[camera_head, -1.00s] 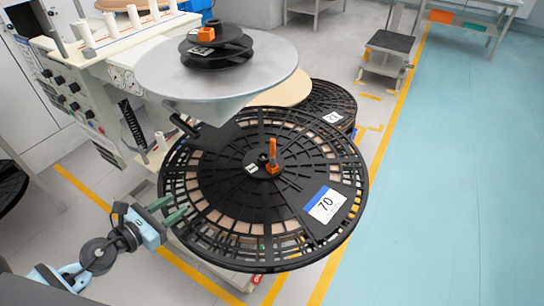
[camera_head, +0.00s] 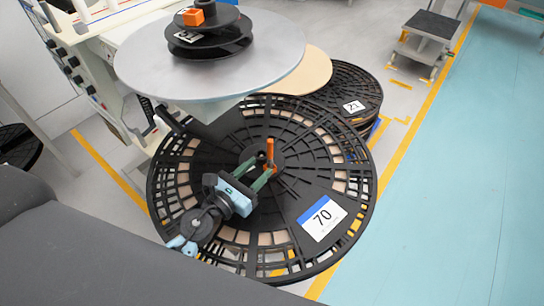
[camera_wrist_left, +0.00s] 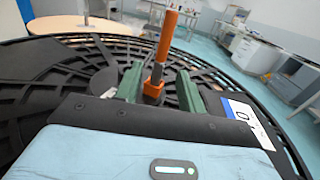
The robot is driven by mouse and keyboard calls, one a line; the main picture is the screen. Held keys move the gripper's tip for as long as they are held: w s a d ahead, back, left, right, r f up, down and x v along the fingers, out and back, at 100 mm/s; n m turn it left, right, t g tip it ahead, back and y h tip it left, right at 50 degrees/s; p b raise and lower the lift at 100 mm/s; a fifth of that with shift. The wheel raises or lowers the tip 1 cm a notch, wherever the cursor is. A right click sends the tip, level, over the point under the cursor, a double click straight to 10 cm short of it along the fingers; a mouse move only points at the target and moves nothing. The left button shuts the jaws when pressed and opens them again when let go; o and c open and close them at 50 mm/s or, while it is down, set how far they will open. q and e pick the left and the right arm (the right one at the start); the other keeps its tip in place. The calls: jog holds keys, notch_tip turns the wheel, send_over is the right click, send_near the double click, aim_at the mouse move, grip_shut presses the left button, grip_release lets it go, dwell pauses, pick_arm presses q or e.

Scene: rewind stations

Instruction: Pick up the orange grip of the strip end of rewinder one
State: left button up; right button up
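An upright orange grip (camera_head: 270,152) stands near the hub of the large black reel (camera_head: 325,262), which carries a white and blue label reading 70. In the left wrist view the orange grip (camera_wrist_left: 167,38) rises as a slim post with a grey middle part and an orange foot. My left gripper (camera_head: 262,170) reaches over the reel to the grip. Its green fingers (camera_wrist_left: 158,88) are apart, with the orange post seen between them and a gap on either side. The exact depth between fingertips and post is hard to tell. My right gripper is not in view.
A grey round plate (camera_head: 140,62) with a small black reel (camera_head: 208,47) and an orange block (camera_head: 193,17) overhangs behind. Another stack of black reels (camera_head: 345,85) and a tan disc (camera_head: 305,75) lie behind right. The blue floor (camera_head: 460,200) at right is clear.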

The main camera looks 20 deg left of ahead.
aim_at(270, 157)
pick_arm(q)
jog(key=shift+x, duration=3.85)
grip_shut()
